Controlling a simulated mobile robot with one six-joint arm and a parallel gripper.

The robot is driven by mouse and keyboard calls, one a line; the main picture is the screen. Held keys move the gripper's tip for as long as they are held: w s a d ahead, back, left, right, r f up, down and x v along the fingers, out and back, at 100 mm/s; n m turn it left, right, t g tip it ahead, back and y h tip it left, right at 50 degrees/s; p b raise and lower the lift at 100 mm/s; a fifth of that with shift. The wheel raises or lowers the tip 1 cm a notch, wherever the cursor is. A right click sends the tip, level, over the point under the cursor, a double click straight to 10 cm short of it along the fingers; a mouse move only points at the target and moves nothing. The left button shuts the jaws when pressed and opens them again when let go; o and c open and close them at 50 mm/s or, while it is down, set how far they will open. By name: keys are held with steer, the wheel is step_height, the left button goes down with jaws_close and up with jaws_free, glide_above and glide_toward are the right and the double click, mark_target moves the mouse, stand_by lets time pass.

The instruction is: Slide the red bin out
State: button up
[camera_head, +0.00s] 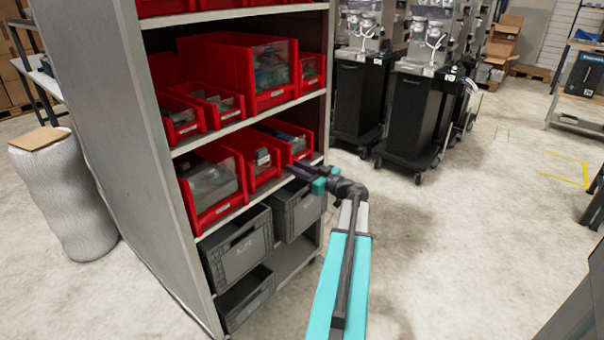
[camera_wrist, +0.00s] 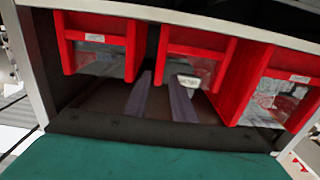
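Several red bins with clear fronts stand on the shelves of a grey rack. On the third red shelf down, in the head view, are a left bin (camera_head: 212,187), a middle bin (camera_head: 264,160) and a right bin (camera_head: 294,143). My gripper (camera_head: 302,173) is at this shelf's front edge, near the right end. In the wrist view my gripper (camera_wrist: 160,78) has its two dark fingers apart with a gap between them. They point at the lower front of a middle red bin (camera_wrist: 196,42), with a left red bin (camera_wrist: 100,25) and a right red bin (camera_wrist: 285,70) beside it. I cannot tell whether they touch it.
Grey crates (camera_head: 240,248) stand on the shelves below. The rack's side panel (camera_head: 110,130) is at left, with a wrapped roll (camera_head: 68,195) beyond. Black machine carts (camera_head: 415,115) stand behind at right. The floor (camera_head: 450,260) right of my arm is clear.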

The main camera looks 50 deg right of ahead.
mark_target(279, 160)
steer(key=shift+w+d+p, duration=0.15)
steer(key=shift+w+p, duration=0.05)
steer(key=shift+w, duration=1.55)
steer(key=shift+w+d+p, duration=0.1)
steer(key=shift+w+p, duration=0.1)
steer(key=shift+w, duration=1.5)
jaws_close()
